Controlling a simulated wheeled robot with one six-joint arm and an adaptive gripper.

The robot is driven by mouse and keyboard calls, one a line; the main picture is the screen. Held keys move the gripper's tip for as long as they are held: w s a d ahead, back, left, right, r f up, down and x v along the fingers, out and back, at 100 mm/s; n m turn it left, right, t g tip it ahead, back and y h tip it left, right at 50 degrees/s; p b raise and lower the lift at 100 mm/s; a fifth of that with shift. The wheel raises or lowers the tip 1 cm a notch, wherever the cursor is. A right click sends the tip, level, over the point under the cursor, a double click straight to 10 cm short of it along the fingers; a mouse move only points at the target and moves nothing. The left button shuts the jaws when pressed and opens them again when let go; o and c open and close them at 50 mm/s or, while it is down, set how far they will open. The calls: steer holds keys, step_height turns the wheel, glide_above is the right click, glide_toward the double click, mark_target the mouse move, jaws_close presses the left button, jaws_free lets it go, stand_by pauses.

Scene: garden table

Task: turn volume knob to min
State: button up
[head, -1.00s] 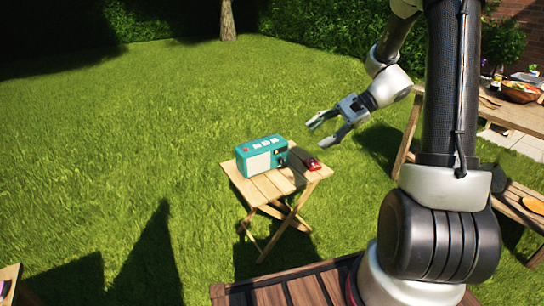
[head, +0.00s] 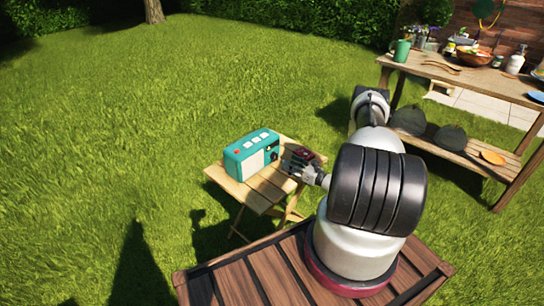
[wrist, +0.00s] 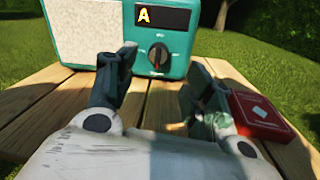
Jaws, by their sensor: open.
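A teal radio (head: 245,155) stands upright on a small wooden folding table (head: 225,181). In the wrist view the radio (wrist: 186,42) shows a pale speaker grille on the left and a dark display with a yellow "A". The dark round volume knob (wrist: 158,54) sits below the display, with small marks around it. My gripper (wrist: 160,75) is open and low over the tabletop, in front of the knob and apart from it. Its two fingers point at the radio, one on each side of the knob in the picture. In the head view my arm partly hides the gripper.
A red box (wrist: 262,116) with a pale diamond lies on the tabletop just right of my right finger. A larger wooden table (head: 455,78) with bowls, bottles and a green cup stands at the back right. Grass (head: 110,130) surrounds the small table.

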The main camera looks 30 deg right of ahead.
mark_target(275, 156)
steer(key=x, duration=0.7)
steer(key=shift+w, duration=0.1)
